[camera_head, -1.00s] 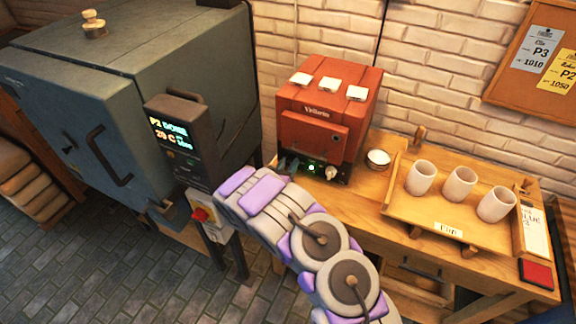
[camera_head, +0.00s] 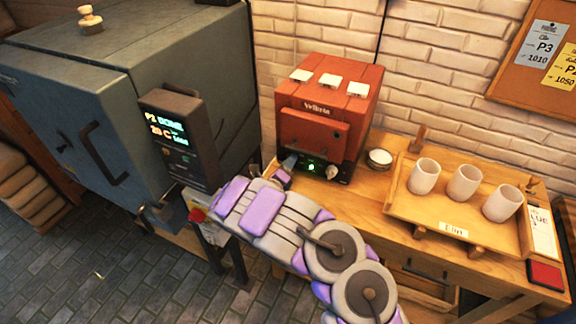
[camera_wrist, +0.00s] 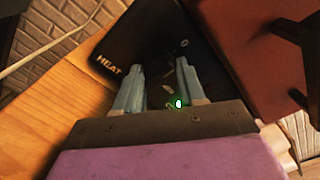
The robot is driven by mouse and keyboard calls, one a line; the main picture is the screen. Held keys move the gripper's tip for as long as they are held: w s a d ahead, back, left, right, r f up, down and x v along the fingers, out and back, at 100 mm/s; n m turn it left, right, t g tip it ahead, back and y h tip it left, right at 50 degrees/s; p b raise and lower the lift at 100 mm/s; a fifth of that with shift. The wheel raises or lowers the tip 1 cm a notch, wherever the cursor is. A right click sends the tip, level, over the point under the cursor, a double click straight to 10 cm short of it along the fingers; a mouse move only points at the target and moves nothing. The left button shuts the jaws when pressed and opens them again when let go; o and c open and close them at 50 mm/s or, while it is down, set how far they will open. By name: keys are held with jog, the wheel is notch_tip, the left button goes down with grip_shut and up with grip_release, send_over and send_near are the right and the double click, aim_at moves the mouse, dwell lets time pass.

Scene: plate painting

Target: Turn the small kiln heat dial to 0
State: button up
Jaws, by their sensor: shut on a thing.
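The small red kiln (camera_head: 318,132) stands on the wooden bench against the brick wall. Its black control panel (camera_head: 317,168) carries a green light and a pale knob (camera_head: 332,171) at the right. In the head view my gripper (camera_head: 287,166) is at the left end of this panel, partly hidden by my arm. In the wrist view my gripper (camera_wrist: 158,72) has its two blue-grey fingers at the black panel (camera_wrist: 120,40), beside the word HEAT. The fingers are shut on the heat dial, which is too dark between them to make out its outline or setting.
The large grey kiln (camera_head: 70,100) with its lit display (camera_head: 168,130) stands to the left. A small white bowl (camera_head: 379,157) and a wooden tray (camera_head: 400,203) with three pale cups (camera_head: 463,183) are on the bench to the right. The floor at lower left is clear.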

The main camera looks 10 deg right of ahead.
jog(key=shift+n, duration=0.3)
jog(key=o, duration=1)
jog(key=shift+w+a+f, duration=0.1)
jog(key=shift+o, duration=0.2)
jog(key=p+v, duration=0.3)
jog(key=v, duration=1.4)
jog(key=shift+p, duration=0.35)
jog(key=shift+a, duration=0.1)
